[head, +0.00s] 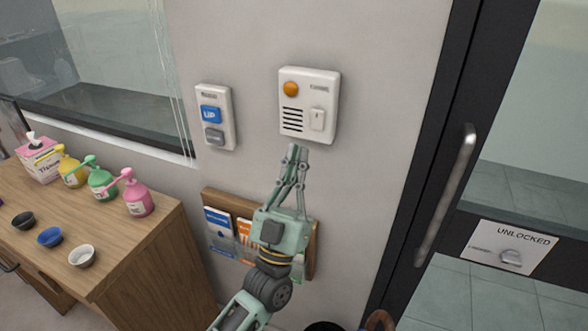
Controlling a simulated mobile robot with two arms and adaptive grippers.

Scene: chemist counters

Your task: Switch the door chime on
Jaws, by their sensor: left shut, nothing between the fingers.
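The door chime (303,87) is a white box on the grey wall, with an orange round light or button at its upper left, dark speaker slots and a small white rocker switch (317,119) at its lower right. My left gripper (295,150) is shut and empty, its fingertips pointing up just below the chime's lower edge, a little left of the switch. Whether the fingertips touch the wall or the box cannot be told. My right gripper is not in view.
A white panel with a blue UP button (210,114) is left of the chime. A wooden leaflet rack (312,250) hangs behind my left arm. A wooden counter (110,245) with pump bottles stands left. A glass door with a metal handle (447,195) and an UNLOCKED sign (510,247) is right.

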